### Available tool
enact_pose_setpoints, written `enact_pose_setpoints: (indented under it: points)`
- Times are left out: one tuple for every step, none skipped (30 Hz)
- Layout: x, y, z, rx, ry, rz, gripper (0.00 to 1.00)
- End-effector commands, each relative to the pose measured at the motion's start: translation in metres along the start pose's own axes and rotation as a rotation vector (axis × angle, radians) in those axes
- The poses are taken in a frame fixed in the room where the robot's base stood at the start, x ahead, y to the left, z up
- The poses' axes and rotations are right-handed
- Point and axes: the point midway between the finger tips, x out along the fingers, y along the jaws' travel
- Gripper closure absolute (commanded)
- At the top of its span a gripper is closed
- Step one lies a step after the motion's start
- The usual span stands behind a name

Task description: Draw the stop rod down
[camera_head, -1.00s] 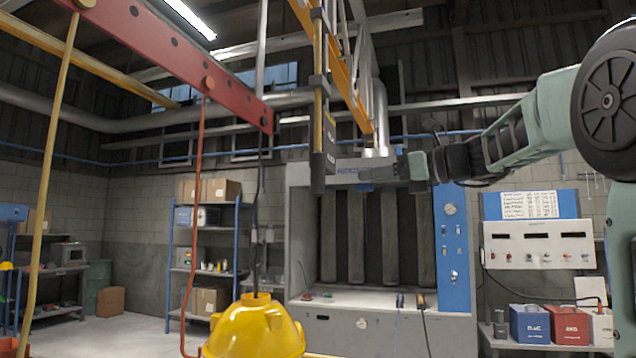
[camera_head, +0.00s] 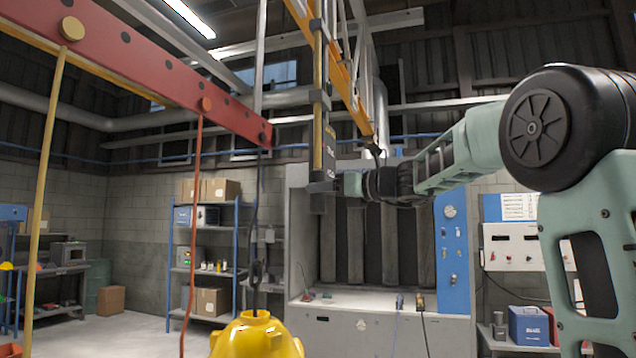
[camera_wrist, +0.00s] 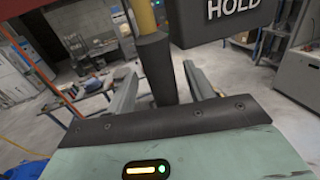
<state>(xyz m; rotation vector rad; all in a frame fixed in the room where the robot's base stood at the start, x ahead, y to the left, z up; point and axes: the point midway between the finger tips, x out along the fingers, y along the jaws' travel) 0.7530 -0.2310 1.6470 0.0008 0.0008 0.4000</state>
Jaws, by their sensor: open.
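In the head view, a yellow vertical rod (camera_head: 318,75) with dark collars hangs at the centre beside a dark labelled box (camera_head: 328,145). In the wrist view, the yellow rod (camera_wrist: 146,17) ends in a thick dark grip (camera_wrist: 154,65). The box (camera_wrist: 230,18) there reads HOLD; no label for the stop rod is legible. My gripper (camera_wrist: 165,80) is open, with one finger on each side of the dark grip. Gaps show, and contact cannot be told. In the head view, my gripper (camera_head: 325,187) is at the rod's lower end, which it partly hides.
A red beam (camera_head: 150,75) at the left carries a yellow hanging rod (camera_head: 45,190) and a red one (camera_head: 192,230). A yellow hood (camera_head: 256,338) hangs below a hook. A grey booth (camera_head: 380,325) stands behind my gripper. Shelves (camera_head: 205,270) stand farther back.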

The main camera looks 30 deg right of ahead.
Motion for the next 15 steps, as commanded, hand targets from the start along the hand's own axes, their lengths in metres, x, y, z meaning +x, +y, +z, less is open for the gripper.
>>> enact_pose_setpoints:
  points:
    - [0.007, 0.0, 0.002, 0.0, 0.001, 0.002, 0.47]
    - [0.01, 0.0, 0.002, 0.0, 0.001, 0.002, 0.47]
    - [0.014, 0.0, 0.001, 0.0, 0.001, 0.002, 0.47]
    - [0.016, 0.0, 0.001, 0.0, 0.001, 0.001, 0.47]
    - [0.018, 0.0, 0.001, 0.0, 0.001, 0.0, 0.47]
    - [0.019, 0.0, 0.001, 0.0, 0.001, 0.0, 0.47]
    - [0.02, 0.0, 0.001, -0.001, 0.001, -0.001, 0.47]
    - [0.021, 0.0, 0.0, -0.001, 0.001, 0.0, 0.47]
    - [0.022, 0.0, 0.0, -0.001, 0.0, 0.0, 0.47]
    - [0.022, 0.0, 0.0, -0.001, 0.0, 0.0, 0.47]
    - [0.022, 0.0, 0.0, -0.001, 0.0, 0.0, 0.47]
    - [0.022, 0.0, 0.0, -0.001, 0.0, 0.0, 0.47]
    - [0.022, 0.0, 0.0, -0.001, 0.0, 0.0, 0.47]
    - [0.022, 0.0, 0.0, -0.001, 0.0, 0.0, 0.47]
    - [0.022, 0.0, 0.0, -0.001, 0.0, 0.0, 0.47]
